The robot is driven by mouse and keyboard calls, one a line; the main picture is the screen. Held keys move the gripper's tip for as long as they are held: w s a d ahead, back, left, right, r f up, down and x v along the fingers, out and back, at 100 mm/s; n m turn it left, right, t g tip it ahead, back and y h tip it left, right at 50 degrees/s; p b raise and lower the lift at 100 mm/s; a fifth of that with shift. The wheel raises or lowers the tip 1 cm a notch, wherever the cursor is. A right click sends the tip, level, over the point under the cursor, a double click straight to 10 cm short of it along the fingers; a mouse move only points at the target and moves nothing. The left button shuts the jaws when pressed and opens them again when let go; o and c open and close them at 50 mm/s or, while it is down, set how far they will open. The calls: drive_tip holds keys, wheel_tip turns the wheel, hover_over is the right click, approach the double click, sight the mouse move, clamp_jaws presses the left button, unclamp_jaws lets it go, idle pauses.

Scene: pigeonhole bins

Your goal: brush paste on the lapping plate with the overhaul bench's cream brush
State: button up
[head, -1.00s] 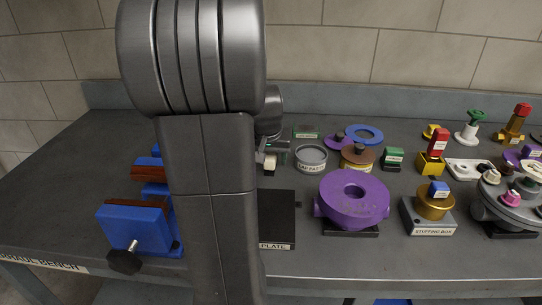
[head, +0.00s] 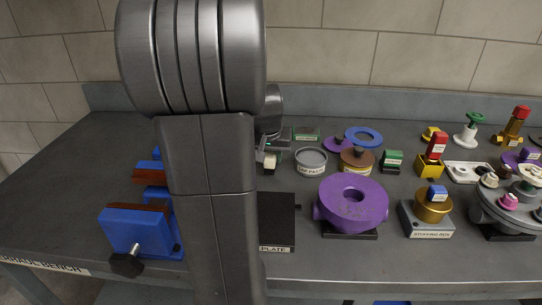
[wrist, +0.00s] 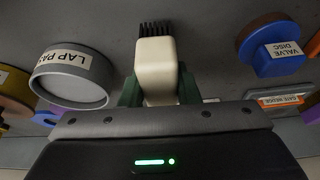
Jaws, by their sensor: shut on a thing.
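My gripper (wrist: 158,90) is shut on the cream brush (wrist: 155,58), whose dark bristles point away from the jaws in the wrist view. In the head view my gripper (head: 266,158) shows just right of my arm, with the cream brush (head: 269,168) in it. The round grey paste tin (head: 311,162), labelled LAP PASTE, stands a little right of the gripper, apart from it. It also shows in the wrist view (wrist: 72,85). The black lapping plate (head: 278,222) lies nearer the front, partly hidden behind my arm; its label reads PLATE.
A blue vise (head: 135,230) stands left of my arm. A purple round body (head: 352,203) is right of the plate. A stuffing box (head: 428,225) and a grey round stand (head: 500,210) are farther right. The bench's far left is clear.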

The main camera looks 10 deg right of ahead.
wheel_tip(320, 180, up, 7)
drive_tip(key=p, duration=0.4)
drive_tip(key=shift+f+p, duration=0.1)
drive_tip(key=shift+p, duration=0.3)
drive_tip(key=shift+f, duration=0.15)
drive_tip(key=shift+f+b, duration=2.95)
drive_tip(key=shift+f, duration=0.75)
drive_tip(key=o, duration=1.1)
drive_tip(key=shift+o, duration=0.2)
drive_tip(key=shift+r+p, duration=0.4)
drive_tip(key=shift+r, duration=0.05)
